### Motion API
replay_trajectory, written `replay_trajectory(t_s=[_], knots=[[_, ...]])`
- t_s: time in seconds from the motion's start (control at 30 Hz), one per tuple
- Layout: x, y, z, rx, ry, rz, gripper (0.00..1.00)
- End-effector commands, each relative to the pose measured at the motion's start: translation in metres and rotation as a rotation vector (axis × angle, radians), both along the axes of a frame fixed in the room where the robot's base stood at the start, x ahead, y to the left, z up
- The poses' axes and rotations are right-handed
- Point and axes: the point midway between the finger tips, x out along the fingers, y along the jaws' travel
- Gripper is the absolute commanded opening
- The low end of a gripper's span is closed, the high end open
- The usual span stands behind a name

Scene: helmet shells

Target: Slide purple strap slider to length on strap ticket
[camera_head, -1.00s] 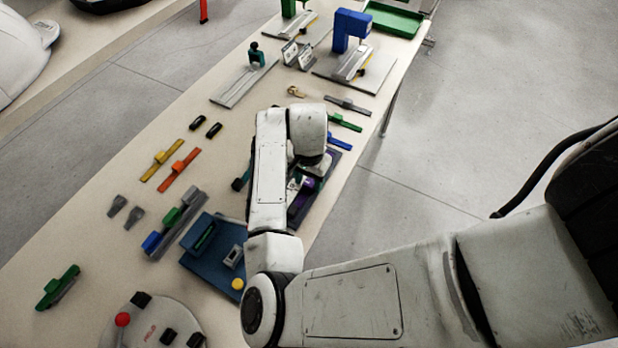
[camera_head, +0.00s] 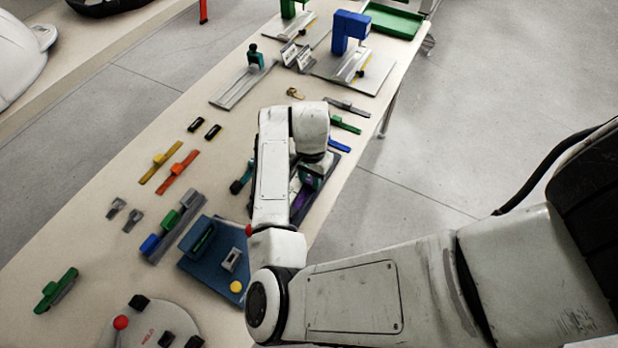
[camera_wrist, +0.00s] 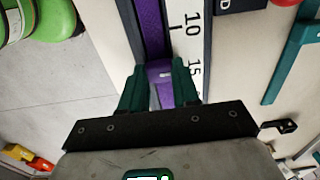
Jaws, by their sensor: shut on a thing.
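A purple strap (camera_wrist: 150,28) lies along a scale strip (camera_wrist: 190,45) with the marks 10 and 15 in the wrist view. My gripper (camera_wrist: 160,72) has teal fingers either side of the purple slider (camera_wrist: 163,92) on this strap and is shut on it. The slider is beside the scale between the 10 and 15 marks; its exact reading is unclear. In the head view, part of the purple strap (camera_head: 302,203) shows below my gripper (camera_head: 312,176), and my arm hides much of the ticket.
Several coloured strap pieces lie nearby, including a green one (camera_head: 345,125) and an orange one (camera_head: 178,171). A blue fixture (camera_head: 207,262) stands at the near side. The table's right edge is close to the work. A teal bar (camera_wrist: 285,65) shows right of the scale.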

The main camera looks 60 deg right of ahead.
Motion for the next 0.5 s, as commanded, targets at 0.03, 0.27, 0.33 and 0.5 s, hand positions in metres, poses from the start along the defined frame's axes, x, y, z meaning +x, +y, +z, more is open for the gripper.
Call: replay_trajectory(t_s=[0.03, 0.27, 0.33, 0.5], knots=[[-0.0002, -0.0044, 0.0016, -0.003, 0.000, -0.001, 0.00], [0.0004, -0.0048, 0.0005, -0.002, -0.001, 0.000, 0.00], [0.0005, -0.0048, 0.0005, -0.002, -0.001, 0.000, 0.34], [0.0004, -0.0047, 0.0005, -0.002, -0.001, 0.000, 0.50]])
